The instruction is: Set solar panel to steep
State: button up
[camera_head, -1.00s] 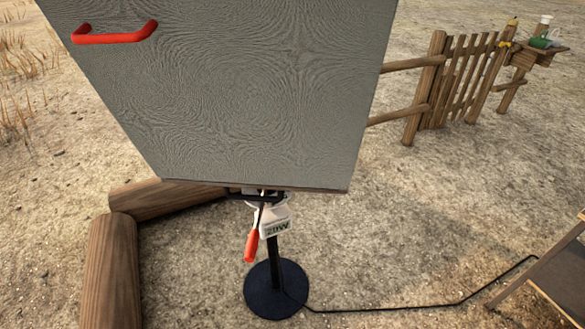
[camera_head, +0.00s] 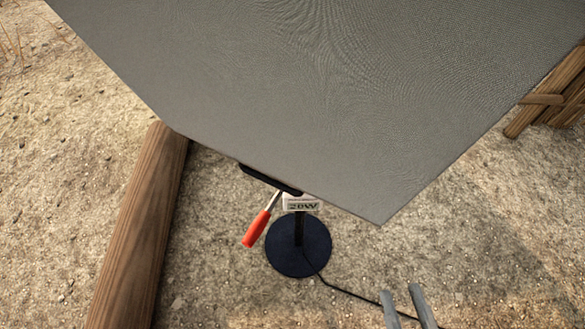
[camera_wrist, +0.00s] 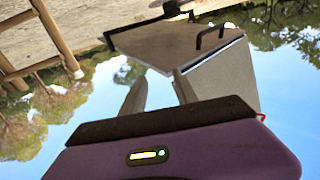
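The solar panel (camera_head: 300,90) is a large grey sheet, tilted, filling the top of the head view; only this plain face shows there. Below its lower edge is the stand, with a white box (camera_head: 301,203) marked 20W and a round black base (camera_head: 298,247). A red-handled lever (camera_head: 257,228) hangs down to the left of the box. My gripper (camera_head: 404,302) shows at the bottom right of the head view, apart from the lever and the stand. In the wrist view its two fingers (camera_wrist: 160,90) are apart with nothing between them. Grey panel-like surfaces (camera_wrist: 225,78) show beyond.
A log (camera_head: 140,230) lies on the ground left of the stand. A black cable (camera_head: 350,294) runs from the base toward the lower right. A wooden fence (camera_head: 555,95) stands at the right edge. Sandy ground around the base is otherwise open.

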jog(key=w+a+f+n+t+y+b, duration=0.2)
jog(key=w+a+y, duration=0.3)
jog(key=w, duration=0.5)
jog(key=n+g+y+b, duration=0.1)
jog(key=n+g+y, duration=0.65)
jog(key=y, duration=0.45)
send_near(270, 181)
jog(key=w+a, duration=0.1)
jog(key=a, duration=0.1)
jog(key=shift+w+x, duration=0.25)
jog(key=shift+x, duration=3.75)
jog(key=shift+d, duration=0.2)
grip_shut()
